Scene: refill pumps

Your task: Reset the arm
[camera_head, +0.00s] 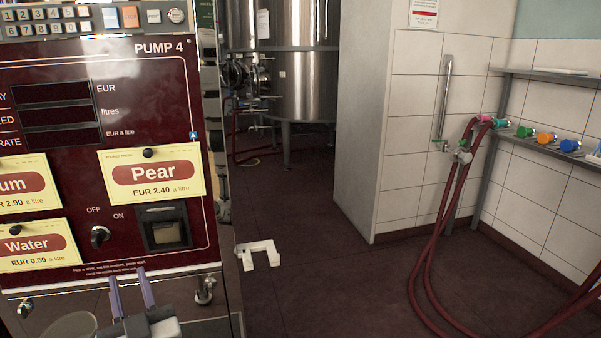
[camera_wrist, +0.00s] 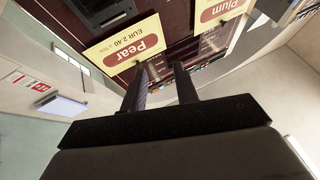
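My gripper (camera_head: 128,277) is in front of the lower part of the dark red Pump 4 panel (camera_head: 125,95) at the left of the head view. Its two fingers point up and stand apart, with nothing between them. In the wrist view my gripper (camera_wrist: 160,68) also shows open and empty, with the pump's panel beyond it upside down. The Pear card (camera_head: 153,173) is on the panel above the gripper, and the card also shows in the wrist view (camera_wrist: 122,45). Whether the fingers touch the panel cannot be told.
A white bracket-like piece (camera_head: 259,254) juts from the pump's right side. A round grey object (camera_head: 68,326) is cut off at bottom left. The middle floor (camera_head: 320,285) is clear.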

